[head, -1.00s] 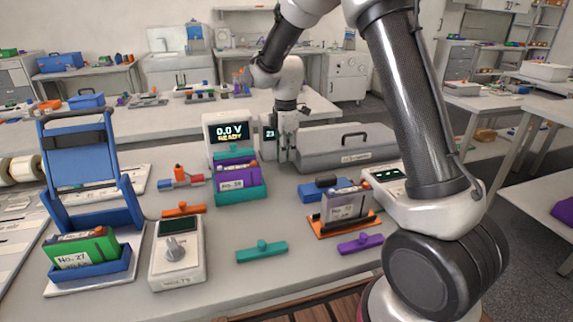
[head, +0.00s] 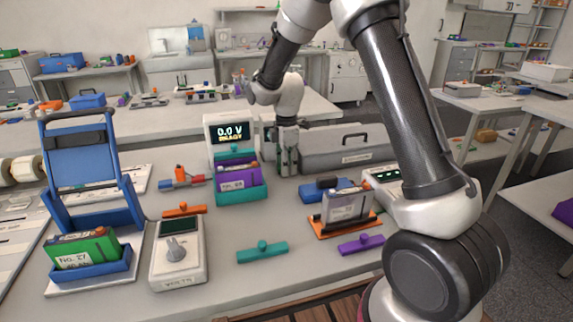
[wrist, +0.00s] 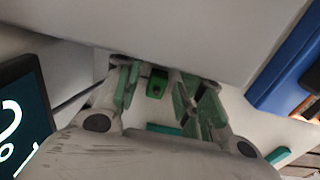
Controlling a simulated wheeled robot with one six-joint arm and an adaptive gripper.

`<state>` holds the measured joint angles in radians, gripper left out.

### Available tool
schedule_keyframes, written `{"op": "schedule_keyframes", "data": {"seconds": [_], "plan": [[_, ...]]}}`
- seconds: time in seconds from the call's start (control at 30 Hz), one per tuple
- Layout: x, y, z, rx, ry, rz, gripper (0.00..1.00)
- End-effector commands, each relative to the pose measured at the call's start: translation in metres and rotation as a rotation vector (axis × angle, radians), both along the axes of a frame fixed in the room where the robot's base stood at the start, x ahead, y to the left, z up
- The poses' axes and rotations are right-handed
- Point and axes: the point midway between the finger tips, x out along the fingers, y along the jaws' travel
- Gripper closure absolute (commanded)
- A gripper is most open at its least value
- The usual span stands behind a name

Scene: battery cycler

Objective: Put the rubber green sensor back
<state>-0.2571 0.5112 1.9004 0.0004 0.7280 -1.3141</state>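A small green block (wrist: 157,82) with a dark round spot, which looks like the green sensor, shows between my fingertips in the wrist view. Gaps show on both sides of it, so the fingers look open around it and not closed on it. My gripper (wrist: 160,90) has pale green finger pads. In the head view my gripper (head: 287,168) points down beside the grey case, to the right of the purple battery in its teal cradle (head: 240,196). The green block cannot be made out there.
The grey case (head: 350,155) stands close behind my gripper. The 0.0 V display (head: 228,133) is left of it. A blue block (head: 318,190) and a grey battery (head: 345,205) on an orange base are at right. A green battery (head: 85,247) sits far left. Teal bar (head: 262,252) lies in front.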

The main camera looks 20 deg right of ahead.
Motion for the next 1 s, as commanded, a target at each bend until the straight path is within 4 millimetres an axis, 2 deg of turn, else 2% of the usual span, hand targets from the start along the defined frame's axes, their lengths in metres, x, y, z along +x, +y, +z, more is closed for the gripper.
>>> {"op": "schedule_keyframes", "data": {"seconds": [0.23, 0.7, 0.83, 1.0], "plan": [[0.001, 0.000, 0.009, 0.001, -0.003, 0.000, 0.62], [0.000, 0.000, 0.105, 0.001, -0.002, 0.000, 0.62], [0.000, 0.000, 0.119, 0.001, -0.002, 0.000, 0.62], [-0.001, 0.000, 0.124, 0.000, 0.000, -0.002, 0.62]]}}
